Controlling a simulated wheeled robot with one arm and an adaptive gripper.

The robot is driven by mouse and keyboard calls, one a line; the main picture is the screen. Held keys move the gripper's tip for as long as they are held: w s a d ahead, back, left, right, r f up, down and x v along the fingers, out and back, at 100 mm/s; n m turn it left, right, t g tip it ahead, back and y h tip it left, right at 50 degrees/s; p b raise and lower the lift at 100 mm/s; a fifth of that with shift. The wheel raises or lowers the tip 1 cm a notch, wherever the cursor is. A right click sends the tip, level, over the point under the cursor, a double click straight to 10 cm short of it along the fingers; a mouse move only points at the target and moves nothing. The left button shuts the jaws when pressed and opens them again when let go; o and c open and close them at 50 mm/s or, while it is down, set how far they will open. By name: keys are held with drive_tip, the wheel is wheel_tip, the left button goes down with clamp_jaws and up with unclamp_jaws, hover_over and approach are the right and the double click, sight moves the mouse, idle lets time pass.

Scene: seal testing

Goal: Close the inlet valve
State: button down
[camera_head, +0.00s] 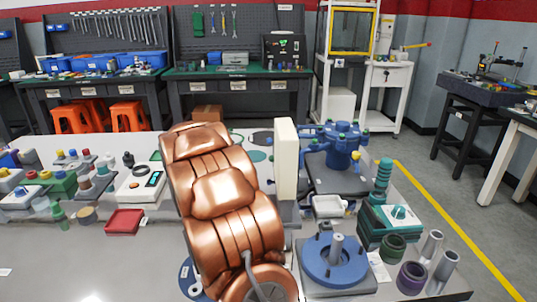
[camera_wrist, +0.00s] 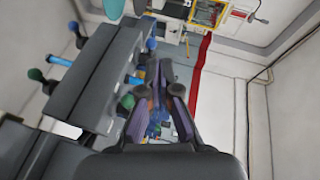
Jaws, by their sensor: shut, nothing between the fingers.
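My gripper (camera_wrist: 166,84) shows in the wrist view with its dark, purple-edged fingers closed together and nothing seen between them. To its left is a long grey block (camera_wrist: 85,85) with green and blue knobs on short stems. One green knob (camera_wrist: 35,74) sits at the far left and a blue knob (camera_wrist: 150,44) near the fingers. I cannot tell which one is the inlet valve, or whether the fingers touch any. In the head view a blue cast body (camera_head: 338,147) with green caps stands right of centre. My copper arm hides part of the bench, and my gripper is not visible there.
On the bench are a blue round flange fixture (camera_head: 335,262), a green stacked fitting (camera_head: 384,175), a purple ring (camera_head: 411,277) and a red tray (camera_head: 124,221). Several small parts crowd the left side. Bare bench top (camera_head: 90,265) lies at the front left.

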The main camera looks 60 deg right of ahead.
drive_tip(key=s+d+f+m+g+h, duration=0.1)
drive_tip(key=s+d+f+m+g, duration=0.1)
drive_tip(key=s+d+m+g, duration=0.1)
drive_tip(key=shift+s+d+f+b, duration=0.2)
drive_tip(key=shift+s+d+b, duration=0.25)
drive_tip(key=shift+s+d, duration=0.6)
drive_tip(key=shift+s+a, duration=0.15)
drive_tip(key=w+d+f+p, duration=0.1)
drive_tip(key=w+d+f, duration=0.1)
drive_tip(key=d, duration=1)
drive_tip(key=shift+w+d, duration=0.15)
drive_tip(key=shift+w, duration=0.75)
drive_tip(key=shift+f, duration=0.1)
